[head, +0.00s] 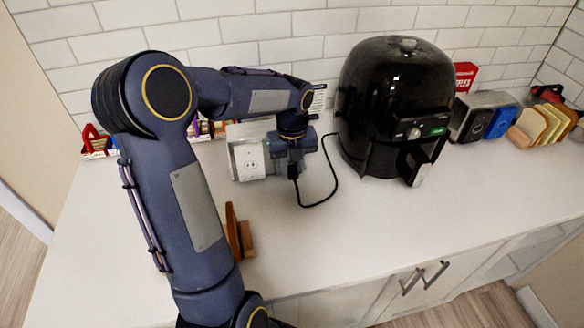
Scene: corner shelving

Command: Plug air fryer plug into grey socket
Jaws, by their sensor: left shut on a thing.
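A black air fryer (395,100) stands at the back right of the counter. Its black cord (334,185) loops from the fryer's left side across the counter to my left gripper. My left gripper (292,166) is shut on the dark plug (293,173) at the cord's end; the gripper hides part of it. A pale grey socket box (246,163) with an outlet on its front face stands just left of the gripper. The plug is beside the outlet face, not visibly in it. My right gripper is not in view.
A wooden stand (238,235) is on the white counter (350,235), beside my left arm. A toaster (478,115) and a rack with bread slices (545,125) stand at the right. The counter's front middle is clear.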

